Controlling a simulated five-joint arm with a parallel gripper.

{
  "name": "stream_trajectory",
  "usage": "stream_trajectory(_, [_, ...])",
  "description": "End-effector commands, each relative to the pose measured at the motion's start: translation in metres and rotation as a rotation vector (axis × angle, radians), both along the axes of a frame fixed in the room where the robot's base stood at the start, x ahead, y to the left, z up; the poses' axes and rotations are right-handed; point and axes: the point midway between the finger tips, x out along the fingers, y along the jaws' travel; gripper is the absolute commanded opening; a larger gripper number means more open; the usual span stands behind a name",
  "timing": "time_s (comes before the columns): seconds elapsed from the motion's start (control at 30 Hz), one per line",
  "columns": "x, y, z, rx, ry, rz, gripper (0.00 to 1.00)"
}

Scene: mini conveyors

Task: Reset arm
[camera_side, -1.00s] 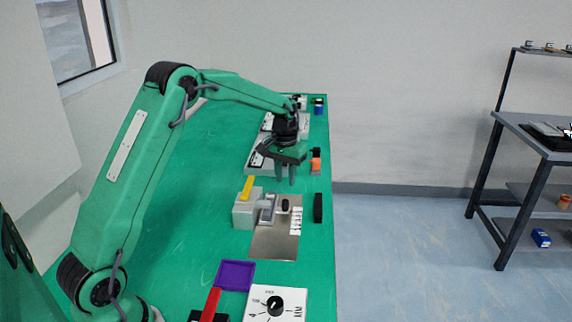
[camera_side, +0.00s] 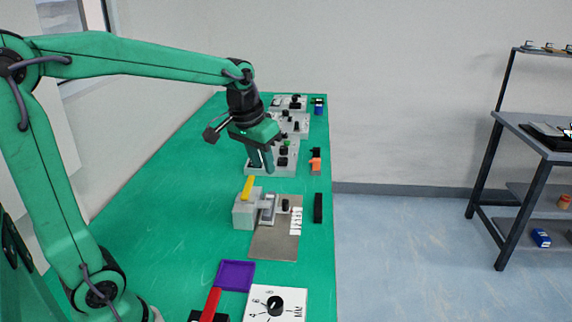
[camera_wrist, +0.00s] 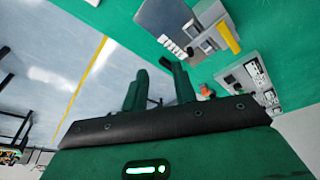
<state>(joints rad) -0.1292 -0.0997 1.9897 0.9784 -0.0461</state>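My gripper (camera_side: 261,167) hangs from the green arm above the green table (camera_side: 190,160), with its fingers pointing down. In the side view it appears in front of a grey control box (camera_side: 250,168) and behind the box with the yellow lever (camera_side: 248,187). In the wrist view the two green fingers of my gripper (camera_wrist: 160,82) stand apart with a gap between them. Nothing is held between them. I cannot tell the exact height of the fingertips above the table.
A metal plate (camera_side: 272,246) with a grey switch box, a purple tray (camera_side: 236,276), a red lever (camera_side: 211,303) and a white dial box (camera_side: 262,312) line the near table. More boxes stand at the far end. A black block (camera_side: 318,208) sits by the right edge. The table's left side is clear.

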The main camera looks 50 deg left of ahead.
Motion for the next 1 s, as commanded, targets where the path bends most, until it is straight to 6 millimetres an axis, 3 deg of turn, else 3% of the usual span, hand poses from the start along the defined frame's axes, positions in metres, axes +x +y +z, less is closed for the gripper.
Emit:
stream_trajectory(0.27, [-0.053, -0.021, 0.012, 0.012, -0.072, -0.057, 0.28])
stream_trajectory(0.6, [-0.113, -0.039, 0.007, 0.025, -0.156, -0.122, 0.28])
stream_trajectory(0.8, [-0.14, -0.046, -0.002, 0.03, -0.197, -0.155, 0.28])
stream_trajectory(1.0, [-0.153, -0.049, -0.008, 0.031, -0.216, -0.17, 0.28])
